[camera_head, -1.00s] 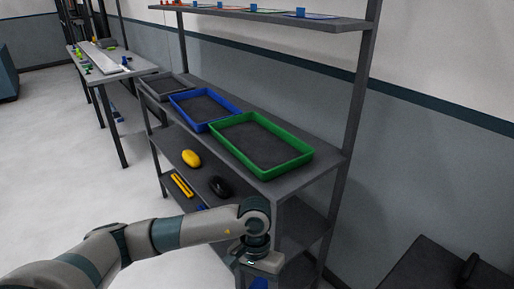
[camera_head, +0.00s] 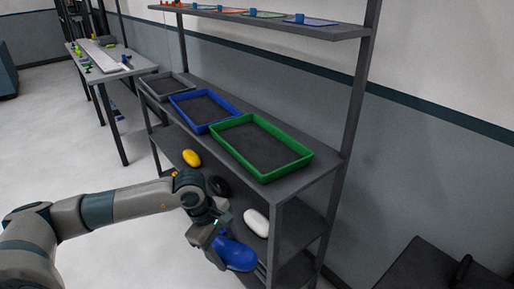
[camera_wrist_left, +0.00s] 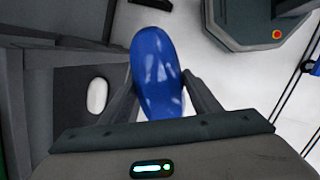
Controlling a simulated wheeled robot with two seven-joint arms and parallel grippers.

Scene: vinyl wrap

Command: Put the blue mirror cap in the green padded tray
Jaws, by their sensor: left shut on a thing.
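The blue mirror cap (camera_head: 236,254) is in my left gripper (camera_head: 222,240), low in front of the shelf rack, outside its front edge. In the left wrist view the blue cap (camera_wrist_left: 157,72) sits between the two fingers of the gripper (camera_wrist_left: 160,95), which is shut on it. The green padded tray (camera_head: 305,157) stands on the rack's upper deck at the right, above and behind the gripper. It is empty, with a dark padded floor. My right gripper is not in view.
A blue tray (camera_head: 205,129) and a grey tray (camera_head: 150,92) stand left of the green one. A white cap (camera_head: 256,222), a black cap (camera_head: 219,186) and a yellow cap (camera_head: 191,158) lie on the shelf below. A rack post (camera_head: 272,235) stands close right of the gripper.

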